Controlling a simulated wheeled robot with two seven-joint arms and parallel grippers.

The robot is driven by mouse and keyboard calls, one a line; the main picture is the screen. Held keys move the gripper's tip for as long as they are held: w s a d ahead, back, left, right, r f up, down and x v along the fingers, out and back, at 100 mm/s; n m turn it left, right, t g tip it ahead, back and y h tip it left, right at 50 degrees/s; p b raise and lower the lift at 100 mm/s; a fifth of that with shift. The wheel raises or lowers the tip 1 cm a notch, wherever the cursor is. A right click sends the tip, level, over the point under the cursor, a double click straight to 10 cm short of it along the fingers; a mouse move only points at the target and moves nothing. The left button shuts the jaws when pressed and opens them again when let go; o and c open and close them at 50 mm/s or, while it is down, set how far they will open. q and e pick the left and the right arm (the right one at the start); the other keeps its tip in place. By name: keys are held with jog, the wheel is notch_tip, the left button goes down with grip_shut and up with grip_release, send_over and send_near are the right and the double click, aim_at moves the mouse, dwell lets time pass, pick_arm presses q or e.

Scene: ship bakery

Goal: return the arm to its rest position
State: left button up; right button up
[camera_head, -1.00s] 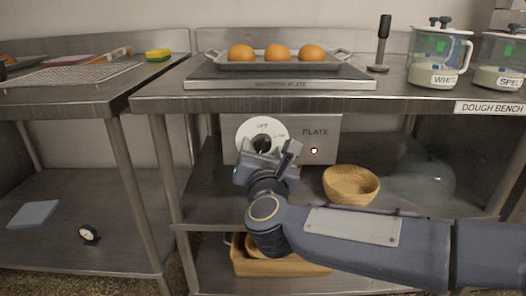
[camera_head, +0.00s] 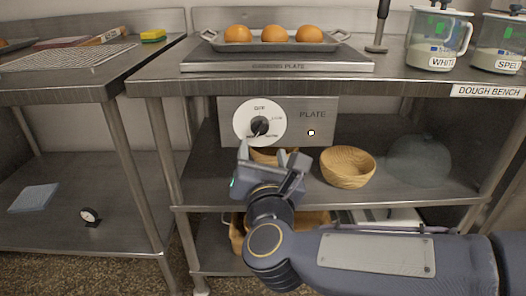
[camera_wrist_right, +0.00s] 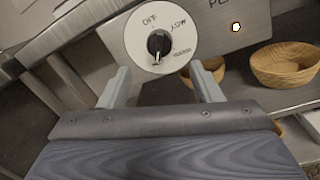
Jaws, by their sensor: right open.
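My right arm comes in from the lower right of the head view. Its gripper (camera_head: 268,160) is open and empty, in front of the lower shelf and just below the plate's control dial (camera_head: 259,123). In the right wrist view the two fingers (camera_wrist_right: 163,86) stand apart with nothing between them, and the white dial (camera_wrist_right: 145,50) with its black knob shows beyond them, apart from the fingers. The dial carries the words OFF and LOW; its other marking is too small to read surely. My left gripper is in neither view.
The bench edge (camera_head: 420,93) runs above the gripper, bearing the warming plate (camera_head: 280,67) and a tray (camera_head: 272,47) of buns. A wooden bowl (camera_head: 347,168) stands on the shelf right of the gripper; another bowl is partly hidden behind it. A glass dome (camera_head: 420,160) stands further right.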

jog(key=s+d+f+m+g+y+p, duration=0.15)
jog(key=s+d+f+m+g, duration=0.65)
jog(key=m, duration=1)
jog(key=s+d+f+m+g+y+p, duration=0.15)
jog(key=s+d+f+m+g, duration=0.25)
jog(key=s+d+f+m, duration=0.8)
notch_tip(320, 180, up, 40)
jog(key=s+m+p, duration=0.2)
jog(key=m+p, duration=0.2)
jog(key=p, duration=3.4)
jog(key=shift+a+r+g, duration=0.15)
jog(key=shift+r+g, duration=0.1)
jog(key=shift+g, duration=0.15)
